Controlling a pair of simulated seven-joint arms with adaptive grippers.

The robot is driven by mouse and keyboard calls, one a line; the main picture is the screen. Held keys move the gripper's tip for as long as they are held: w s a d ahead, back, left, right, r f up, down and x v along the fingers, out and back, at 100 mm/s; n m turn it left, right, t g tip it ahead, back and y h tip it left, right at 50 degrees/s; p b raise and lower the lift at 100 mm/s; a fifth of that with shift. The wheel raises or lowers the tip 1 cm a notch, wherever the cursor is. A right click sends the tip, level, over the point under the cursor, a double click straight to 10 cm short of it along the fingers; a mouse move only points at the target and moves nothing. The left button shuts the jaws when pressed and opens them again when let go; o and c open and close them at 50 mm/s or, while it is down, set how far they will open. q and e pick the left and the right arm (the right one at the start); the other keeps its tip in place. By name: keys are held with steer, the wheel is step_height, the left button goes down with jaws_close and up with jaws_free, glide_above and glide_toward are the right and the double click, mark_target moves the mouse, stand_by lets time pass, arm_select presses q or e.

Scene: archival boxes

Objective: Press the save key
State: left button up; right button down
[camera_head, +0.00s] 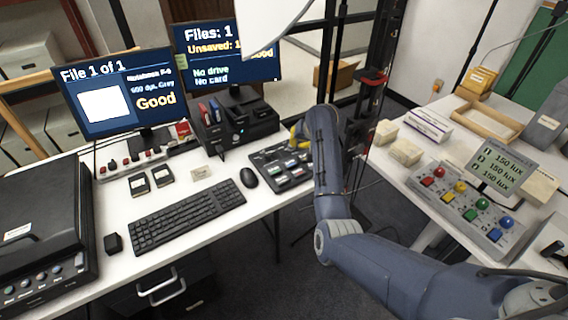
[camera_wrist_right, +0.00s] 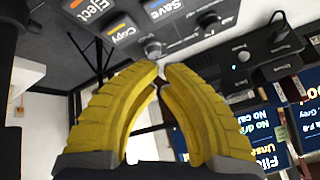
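The save key (camera_wrist_right: 166,9), labelled Save with a blue stripe, shows at the top edge of the right wrist view. The Copy key (camera_wrist_right: 121,33) and the Eject key (camera_wrist_right: 88,9) are beside it. In the head view they belong to the dark key panel (camera_head: 268,158) right of the mouse; I cannot tell which key there is Save. My right gripper (camera_wrist_right: 161,72) has yellow fingers with the tips together and nothing between them. In the head view it shows at the panel's far edge (camera_head: 299,131), partly hidden by my arm. Contact with a key is not visible. My left gripper is not in view.
A keyboard (camera_head: 188,215) and mouse (camera_head: 249,178) lie left of the panel. A dark drive unit (camera_head: 237,128) stands behind it. Two monitors show "File 1 of 1" (camera_head: 118,92) and "Unsaved: 1" (camera_head: 226,55). A colored-button box (camera_head: 466,208) is on the right table.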

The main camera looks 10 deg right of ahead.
mark_target(288, 160)
steer(key=shift+m+y, duration=0.4)
steer(key=shift+y, duration=0.3)
steer(key=shift+w+a+r, duration=0.3)
steer(key=shift+a+r, duration=0.35)
steer(key=shift+a, duration=0.3)
steer(key=shift+w+a+r, duration=0.3)
steer(key=shift+a+r, duration=0.3)
steer(key=shift+a, duration=0.3)
steer(key=shift+f, duration=0.15)
steer(key=shift+f, duration=4.2)
steer(key=c, duration=2.1)
jaws_free()
jaws_close()
